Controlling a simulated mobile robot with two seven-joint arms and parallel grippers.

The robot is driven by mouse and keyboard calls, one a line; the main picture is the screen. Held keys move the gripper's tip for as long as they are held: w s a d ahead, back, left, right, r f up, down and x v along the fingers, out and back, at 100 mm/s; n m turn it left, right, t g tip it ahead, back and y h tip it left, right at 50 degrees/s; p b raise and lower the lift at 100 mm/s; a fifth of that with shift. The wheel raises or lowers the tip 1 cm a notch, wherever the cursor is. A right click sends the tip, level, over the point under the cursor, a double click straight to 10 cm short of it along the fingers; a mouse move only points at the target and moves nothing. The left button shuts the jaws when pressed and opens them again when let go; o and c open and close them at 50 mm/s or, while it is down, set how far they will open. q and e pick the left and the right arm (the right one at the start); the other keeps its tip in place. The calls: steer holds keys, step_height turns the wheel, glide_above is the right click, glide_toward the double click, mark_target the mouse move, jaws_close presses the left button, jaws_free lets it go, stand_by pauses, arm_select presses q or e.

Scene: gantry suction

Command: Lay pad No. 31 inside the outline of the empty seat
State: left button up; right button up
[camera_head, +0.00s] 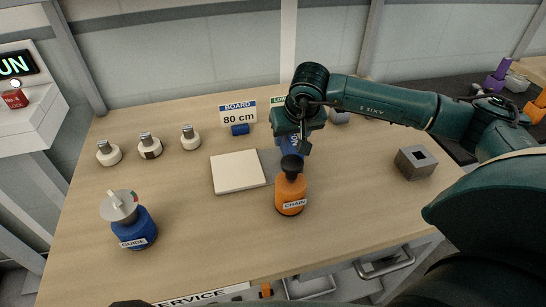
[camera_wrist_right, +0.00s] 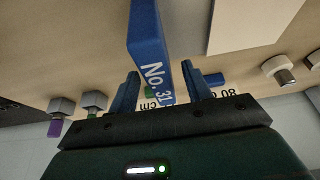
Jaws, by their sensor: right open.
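Pad No. 31 (camera_wrist_right: 152,55) is a blue block with white lettering in the right wrist view. In the head view a blue part of it (camera_head: 291,143) shows beneath my right gripper, behind the orange CHAIN bottle. My right gripper (camera_head: 303,148) is over it. In the right wrist view the open fingers (camera_wrist_right: 160,88) stand on either side of the pad's lettered end, with gaps showing. I cannot make out an outline of an empty seat in these frames. My left gripper is not in view.
The orange CHAIN bottle (camera_head: 290,192) stands close in front of my right gripper. A white square plate (camera_head: 238,172) lies to its left. The blue GUIDE bottle (camera_head: 136,230), several white knobbed pieces (camera_head: 150,148), the BOARD 80 cm sign (camera_head: 238,112) and a grey block (camera_head: 415,161) stand around.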

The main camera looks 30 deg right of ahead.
steer(key=shift+f+b, duration=0.25)
steer(key=shift+b, duration=0.05)
stand_by(0.4)
jaws_close()
stand_by(0.3)
steer(key=shift+r, duration=0.1)
